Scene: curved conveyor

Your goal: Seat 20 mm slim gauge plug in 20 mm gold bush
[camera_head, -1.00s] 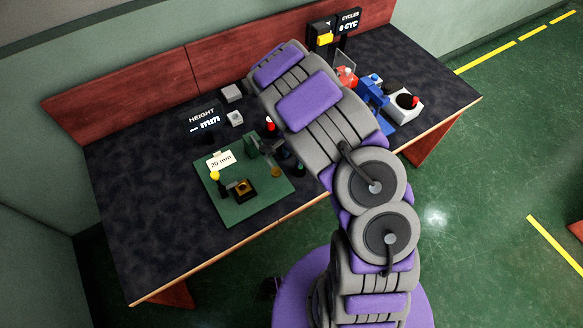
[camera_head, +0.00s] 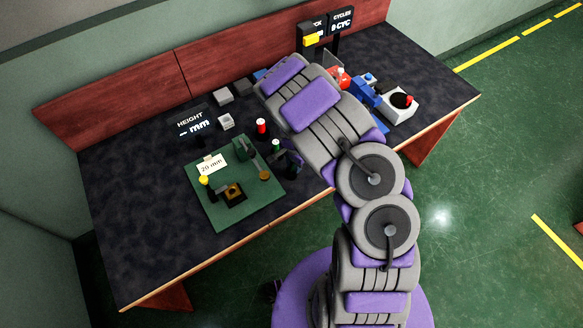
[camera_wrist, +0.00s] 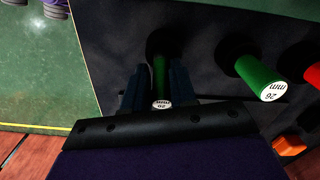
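In the wrist view a slim green plug (camera_wrist: 160,76) with a white end marked "20 mm" stands between the two dark fingers of my gripper (camera_wrist: 159,84). The fingers lie close on both sides of it; I cannot tell whether they touch it. In the head view my gripper (camera_head: 291,160) is partly hidden by my arm, at the right edge of the green board. The gold bush (camera_head: 234,190) sits in a black block on that board, left of my gripper. A card (camera_head: 211,164) reading "20 mm" stands behind it.
A thicker green plug (camera_wrist: 262,76) stands right of the slim one, with a red plug (camera_wrist: 314,74) beyond. The left table top is clear.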

